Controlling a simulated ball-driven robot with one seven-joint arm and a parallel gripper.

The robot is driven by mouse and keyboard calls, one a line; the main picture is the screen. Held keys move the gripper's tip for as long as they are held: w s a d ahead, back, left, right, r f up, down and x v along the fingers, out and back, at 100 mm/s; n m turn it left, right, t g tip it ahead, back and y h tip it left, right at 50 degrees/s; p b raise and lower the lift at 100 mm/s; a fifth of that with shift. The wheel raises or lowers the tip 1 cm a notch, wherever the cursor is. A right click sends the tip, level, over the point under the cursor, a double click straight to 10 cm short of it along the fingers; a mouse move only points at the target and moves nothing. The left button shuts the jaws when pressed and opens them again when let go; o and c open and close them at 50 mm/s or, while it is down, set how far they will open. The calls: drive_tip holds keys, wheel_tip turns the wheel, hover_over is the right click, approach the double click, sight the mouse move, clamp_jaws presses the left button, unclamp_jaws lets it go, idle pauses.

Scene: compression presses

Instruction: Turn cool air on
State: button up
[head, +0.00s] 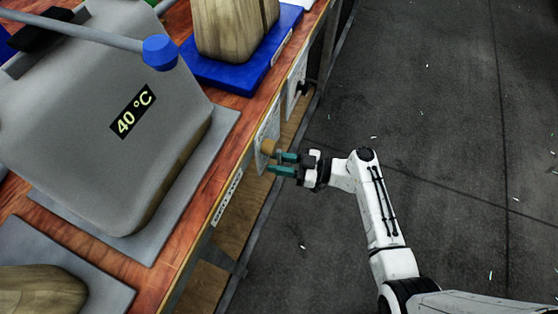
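A small round tan knob (268,146) sticks out from a pale control panel (262,130) on the bench's front side. My gripper (278,164) reaches in from the right with its two teal fingers apart. The upper fingertip is close to the knob's right edge, and the lower one is below the knob. I cannot tell whether either finger touches it. The grey press (85,110) above the panel has a display (132,110) reading 40 °C. Any lettering on the panel is too small to read.
A lever with a blue end (160,52) crosses over the press. A second panel with a dark knob (303,88) is farther up the bench. A blue plate (235,75) carries a wooden block (232,28). The dark floor (450,130) to the right is clear.

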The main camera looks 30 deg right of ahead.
drive_tip(key=shift+c, duration=0.5)
clamp_jaws()
